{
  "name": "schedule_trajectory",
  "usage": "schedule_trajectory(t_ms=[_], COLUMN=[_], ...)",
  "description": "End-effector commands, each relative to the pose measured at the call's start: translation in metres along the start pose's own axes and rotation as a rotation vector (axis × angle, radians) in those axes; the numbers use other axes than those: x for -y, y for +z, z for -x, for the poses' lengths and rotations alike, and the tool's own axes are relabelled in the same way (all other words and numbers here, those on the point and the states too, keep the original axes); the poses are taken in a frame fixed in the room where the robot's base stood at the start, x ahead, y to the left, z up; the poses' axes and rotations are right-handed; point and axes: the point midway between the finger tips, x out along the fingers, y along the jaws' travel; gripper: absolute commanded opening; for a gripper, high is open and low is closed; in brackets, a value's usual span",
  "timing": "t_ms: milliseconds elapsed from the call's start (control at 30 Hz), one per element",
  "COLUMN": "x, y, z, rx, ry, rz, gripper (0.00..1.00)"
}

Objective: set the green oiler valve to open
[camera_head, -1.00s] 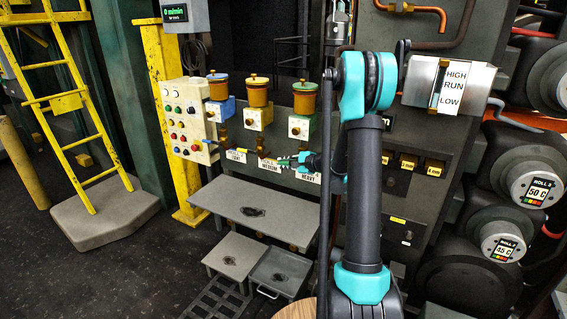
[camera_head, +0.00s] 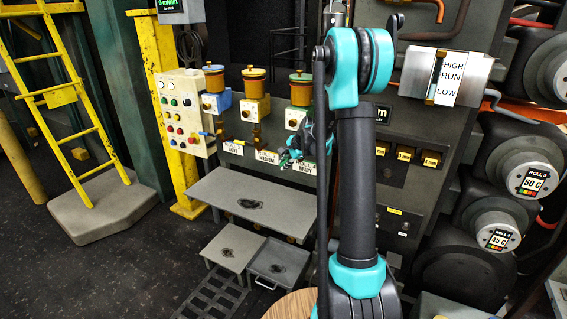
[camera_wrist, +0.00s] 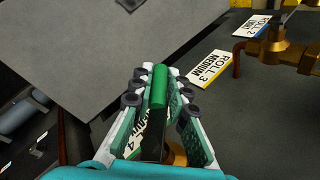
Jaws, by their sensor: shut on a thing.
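The green oiler (camera_head: 297,118) is the rightmost of three oilers on the machine front. It has a brown cup with a green lid. In the wrist view its green valve handle (camera_wrist: 159,88) stands between my two fingers. My gripper (camera_head: 286,158) is below the green oiler in the head view, with its fingers shut on the handle; it also shows in the wrist view (camera_wrist: 158,86). The white label below, the HEAVY one in the head view (camera_head: 305,167), is partly hidden by my fingers. The valve's exact angle cannot be told.
A grey shelf (camera_head: 222,195) juts out under the valves. Two low stands sit beneath it. A button panel (camera_head: 184,113) is farther left.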

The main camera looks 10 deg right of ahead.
Motion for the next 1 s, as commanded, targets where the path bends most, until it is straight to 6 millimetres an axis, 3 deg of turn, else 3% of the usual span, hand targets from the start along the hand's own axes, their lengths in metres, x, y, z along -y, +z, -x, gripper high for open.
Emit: schedule_trajectory(t_ms=[467,500,667,1000], x=[-0.0039,-0.0040,-0.0031,-0.0014], y=[-0.0002,-0.0001,-0.0002,-0.0002], z=[-0.0002,-0.0002,-0.0002,-0.0001], rx=[-0.008,-0.008,-0.008,-0.003], ry=[0.020,0.020,0.018,0.007], rz=[0.003,0.003,0.003,0.000], gripper=[0.00,0.16,0.35,0.35])
